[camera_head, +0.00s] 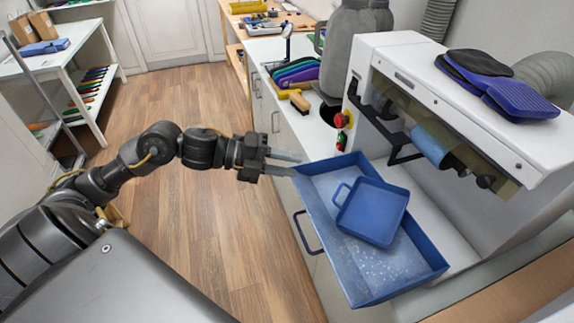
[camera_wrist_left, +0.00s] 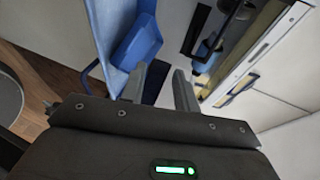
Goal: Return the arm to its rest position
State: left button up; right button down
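My left arm reaches in from the left in the head view. Its gripper (camera_head: 286,163) is at the upper left corner of the large blue tray, with its two fingers apart and nothing between them. The fingers also show open and empty in the left wrist view (camera_wrist_left: 162,86). My right gripper is in neither view.
The large blue tray (camera_head: 432,268) sits on the counter below a white machine (camera_head: 400,55). A smaller blue tray with a handle (camera_head: 372,212) lies inside it. The wooden floor (camera_head: 190,240) is clear.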

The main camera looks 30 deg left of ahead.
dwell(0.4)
pick_arm(q)
jog(key=w+a+f+n+t+y, duration=0.55)
jog(key=w+a+f+n, duration=0.65)
jog(key=a, duration=0.3)
jog(key=s+a+f+n+g+y, duration=0.1)
jog(key=s+a+f+n+y, duration=0.2)
jog(key=f, duration=0.9)
jog(key=s+a+f+n+g+y, duration=0.1)
jog(key=a+f+n+y, duration=0.3)
jog(key=f, duration=0.8)
jog(key=s+d+f+n+g+y, duration=0.1)
jog(key=s+d+f+n+g, duration=0.15)
jog(key=s+f, duration=0.95)
jog(key=s+d+f+n+g, duration=0.1)
jog(key=s+f+n+g, duration=0.3)
jog(key=s+f, duration=0.75)
jog(key=s+d+f+g, duration=0.2)
jog(key=s+d+f, duration=0.2)
jog(key=s+d, duration=0.4)
jog(key=s+d+f+g+h, duration=0.1)
jog(key=s+d+f, duration=0.3)
jog(key=s+d, duration=0.4)
jog(key=s+n+g, duration=0.1)
jog(key=s, duration=0.6)
jog(key=shift+s+d+f, duration=0.15)
jog(key=shift+s+d, duration=0.1)
jog(key=shift+d, duration=0.15)
